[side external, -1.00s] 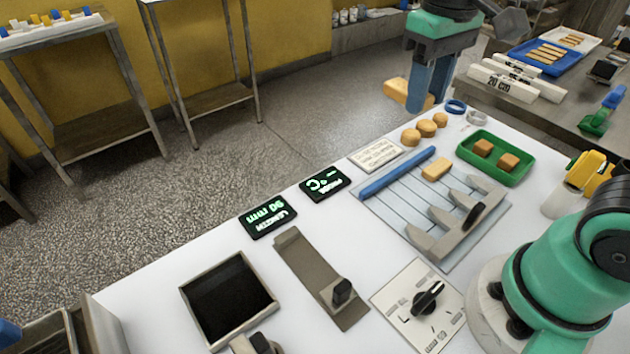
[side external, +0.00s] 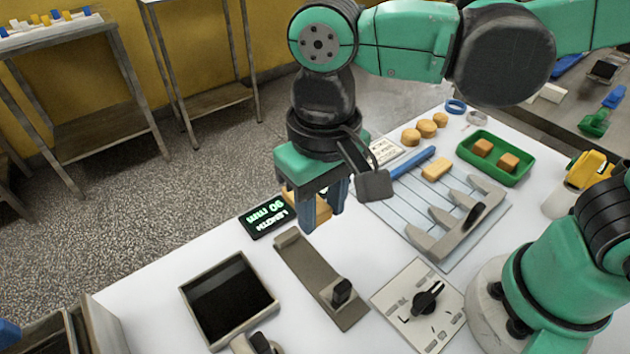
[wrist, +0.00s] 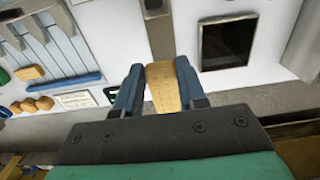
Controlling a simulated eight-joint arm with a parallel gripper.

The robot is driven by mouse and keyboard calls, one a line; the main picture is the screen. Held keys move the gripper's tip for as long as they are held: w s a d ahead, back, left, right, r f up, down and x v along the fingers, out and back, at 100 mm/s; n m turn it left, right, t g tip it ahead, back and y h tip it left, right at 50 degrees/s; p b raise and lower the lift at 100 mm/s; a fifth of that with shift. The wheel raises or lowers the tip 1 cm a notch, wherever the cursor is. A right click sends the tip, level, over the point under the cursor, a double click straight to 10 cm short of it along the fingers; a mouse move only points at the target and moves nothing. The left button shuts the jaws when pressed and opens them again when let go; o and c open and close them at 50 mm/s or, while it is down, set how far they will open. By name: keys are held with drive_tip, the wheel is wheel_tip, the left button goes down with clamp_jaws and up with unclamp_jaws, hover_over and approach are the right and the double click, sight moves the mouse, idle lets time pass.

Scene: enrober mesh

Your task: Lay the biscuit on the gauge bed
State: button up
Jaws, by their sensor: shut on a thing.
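A tan oblong biscuit (wrist: 163,88) is held between the two blue fingers of my gripper (wrist: 159,72). In the side view my gripper (side external: 322,214) points down, and the biscuit (side external: 320,203) shows partly behind the fingers. The biscuit is in the air near the table's far edge, beside the length display. The brown-grey strip with a black knob, which looks like the gauge bed (side external: 301,259), lies apart from it, lower in the side view. In the wrist view this strip (wrist: 161,38) is just beyond the biscuit's end. No biscuit shows on the strip.
The lit length display (side external: 267,218) stands close to the fingers. A dark square tray (side external: 229,298) is left of the strip and a dial plate (side external: 418,304) right of it. A slatted rack (side external: 440,205) with one biscuit and a green tray (side external: 496,158) are farther right.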

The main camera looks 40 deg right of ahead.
sight(320, 278)
wheel_tip(320, 278, down, 13)
drive_tip(key=shift+r, duration=0.2)
idle(0.4)
drive_tip(key=shift+f, duration=0.15)
drive_tip(key=o, duration=0.9)
wheel_tip(320, 278, up, 12)
drive_tip(key=shift+f, duration=0.1)
drive_tip(key=shift+d+r, duration=0.1)
drive_tip(key=shift+r, duration=0.1)
drive_tip(key=w+d+t, duration=0.1)
drive_tip(key=d+t, duration=0.1)
drive_tip(key=d, duration=0.3)
drive_tip(key=w+d+t, duration=0.2)
drive_tip(key=d, duration=0.4)
drive_tip(key=w+d+r+t, duration=0.1)
drive_tip(key=d+t, duration=0.2)
drive_tip(key=d, duration=0.2)
drive_tip(key=shift+w+d, duration=0.2)
drive_tip(key=shift+w, duration=0.15)
